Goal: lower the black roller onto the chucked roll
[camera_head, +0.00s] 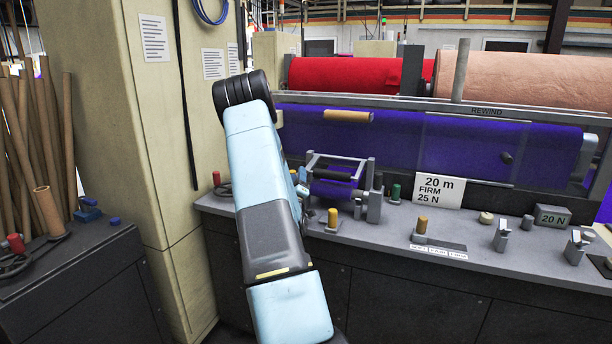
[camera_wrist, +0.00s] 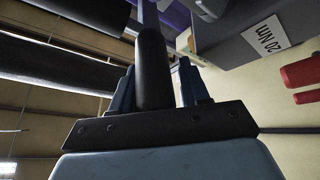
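The black roller (camera_head: 336,173) sits in a grey frame (camera_head: 345,157) on the bench, close above a small purple roll (camera_head: 333,190). I cannot tell whether roller and roll touch. In the wrist view my gripper (camera_wrist: 157,64) has two blue fingers, one on each side of a black cylindrical grip (camera_wrist: 152,70). The grip's lower end reaches down between the fingers toward the palm. A thin gap seems to show on its right side, so firm contact is unclear.
A green knob (camera_head: 395,192) and a yellow knob (camera_head: 333,217) stand near the frame. Behind is a wide purple web (camera_head: 450,145). A tan cabinet (camera_head: 115,110) rises to the left.

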